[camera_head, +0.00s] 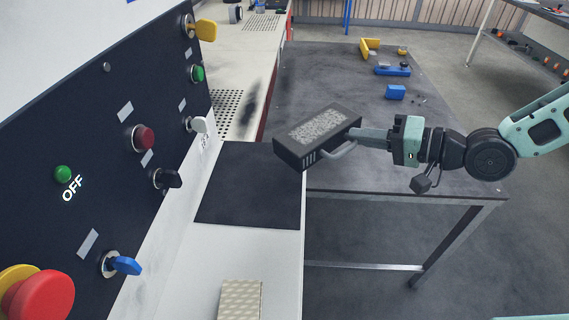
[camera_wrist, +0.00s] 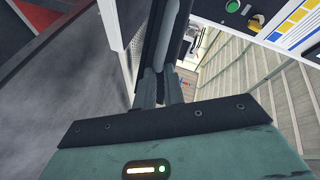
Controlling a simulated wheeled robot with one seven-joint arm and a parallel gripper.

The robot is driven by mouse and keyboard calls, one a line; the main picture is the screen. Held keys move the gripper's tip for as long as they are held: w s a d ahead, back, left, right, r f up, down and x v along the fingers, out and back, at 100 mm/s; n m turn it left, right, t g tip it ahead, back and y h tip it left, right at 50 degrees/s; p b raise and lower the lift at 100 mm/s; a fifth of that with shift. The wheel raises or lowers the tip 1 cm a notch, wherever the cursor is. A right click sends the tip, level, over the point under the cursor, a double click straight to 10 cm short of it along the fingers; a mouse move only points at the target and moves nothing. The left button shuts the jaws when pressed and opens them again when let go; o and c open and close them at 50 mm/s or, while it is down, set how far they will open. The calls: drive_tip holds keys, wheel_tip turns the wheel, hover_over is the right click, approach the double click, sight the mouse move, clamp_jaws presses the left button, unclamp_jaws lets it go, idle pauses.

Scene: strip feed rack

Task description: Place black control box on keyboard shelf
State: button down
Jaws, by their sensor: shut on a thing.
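The black control box (camera_head: 301,143), with a speckled grey top face and small slots on one end, is held tilted in the air. My gripper (camera_head: 340,147) is shut on its right side in the head view. In the wrist view the gripper fingers (camera_wrist: 160,88) close on the dark box (camera_wrist: 156,40), seen edge-on. The keyboard shelf (camera_head: 185,268) is the pale ledge below the control panel, with a black mat (camera_head: 248,195) on it. The box appears above and beyond the mat's right far corner, overlapping the shelf edge in view. The exact height gap cannot be told.
The control panel (camera_head: 108,130) with knobs, keys and a red emergency button (camera_head: 45,298) stands at left. A patterned beige block (camera_head: 240,300) lies on the near shelf. A dark table (camera_head: 340,85) beyond holds blue pieces (camera_head: 395,92) and yellow pieces (camera_head: 369,48).

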sight(301, 134)
drive_tip(key=a, duration=1.3)
drive_tip(key=shift+w+a, duration=0.2)
drive_tip(key=shift+a, duration=0.15)
wheel_tip(301, 134, down, 2)
drive_tip(key=shift+w+f, duration=0.1)
drive_tip(key=shift+f, duration=0.1)
wheel_tip(301, 134, down, 4)
drive_tip(key=shift+r, duration=0.25)
drive_tip(key=shift+a+f, duration=0.2)
drive_tip(key=shift+f, duration=0.35)
drive_tip(key=c, duration=1.5)
unclamp_jaws()
drive_tip(key=shift+c, duration=0.2)
drive_tip(key=shift+o, duration=0.2)
drive_tip(key=shift+d, duration=0.15)
